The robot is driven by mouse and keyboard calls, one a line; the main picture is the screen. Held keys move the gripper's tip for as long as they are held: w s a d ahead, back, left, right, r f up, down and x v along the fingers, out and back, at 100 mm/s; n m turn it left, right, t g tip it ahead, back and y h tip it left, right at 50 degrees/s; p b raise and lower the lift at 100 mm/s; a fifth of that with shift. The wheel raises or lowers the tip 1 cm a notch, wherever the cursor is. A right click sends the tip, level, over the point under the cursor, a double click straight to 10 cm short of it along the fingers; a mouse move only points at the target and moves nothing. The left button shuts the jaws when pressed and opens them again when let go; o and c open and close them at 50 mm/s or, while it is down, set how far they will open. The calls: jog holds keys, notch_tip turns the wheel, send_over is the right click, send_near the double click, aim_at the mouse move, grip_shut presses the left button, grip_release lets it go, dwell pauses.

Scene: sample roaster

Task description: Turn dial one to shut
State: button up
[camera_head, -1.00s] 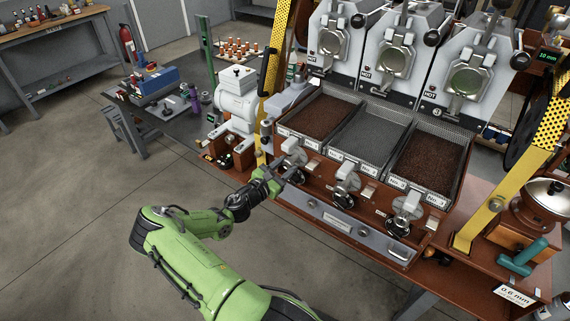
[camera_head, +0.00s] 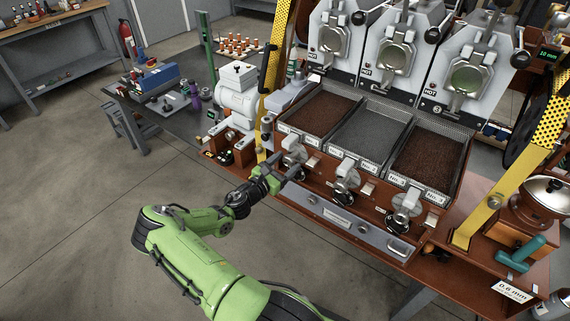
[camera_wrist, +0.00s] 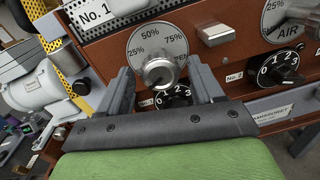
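Dial one is a round silver knob (camera_wrist: 160,73) on a pale disc (camera_wrist: 145,48) marked 25%, 50% and 75%, below the No. 1 label. The lower part of the disc is hidden by the knob and the black dial, and I cannot read a shut mark. My gripper (camera_wrist: 162,69) is open, with one finger on either side of the knob. I cannot tell whether either finger touches it. In the head view, my gripper (camera_head: 272,176) is at the dial's front, and the disc (camera_head: 293,158) shows partly behind it.
A black numbered dial (camera_wrist: 172,97) sits just below the knob, close to the fingers. To the right are the second dial (camera_head: 345,178) and third dial (camera_head: 407,203). A drawer handle (camera_head: 397,248) is lower right. Bean trays (camera_head: 372,132) lie above. Open floor is at left.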

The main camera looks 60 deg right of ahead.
jog(key=v, duration=1.5)
jog(key=shift+a, duration=0.4)
jog(key=shift+r, duration=0.1)
jog(key=a+r+m+t+y, duration=0.2)
jog(key=a+r+m+y, duration=0.2)
jog(key=a+m+y, duration=0.3)
jog(key=a+r+m+t+y, duration=0.1)
jog(key=a+r+m+y, duration=0.4)
jog(key=a, duration=0.5)
jog(key=s+a+r+m+t+y, duration=0.1)
jog(key=s+a+r+t+y, duration=0.4)
jog(key=s+a+r, duration=0.5)
jog(key=a+r+t, duration=0.1)
jog(key=a+r, duration=0.1)
jog(key=a, duration=0.1)
jog(key=shift+a+r+m+t+y, duration=0.3)
jog(key=shift+a+m, duration=0.05)
jog(key=shift+m, duration=0.05)
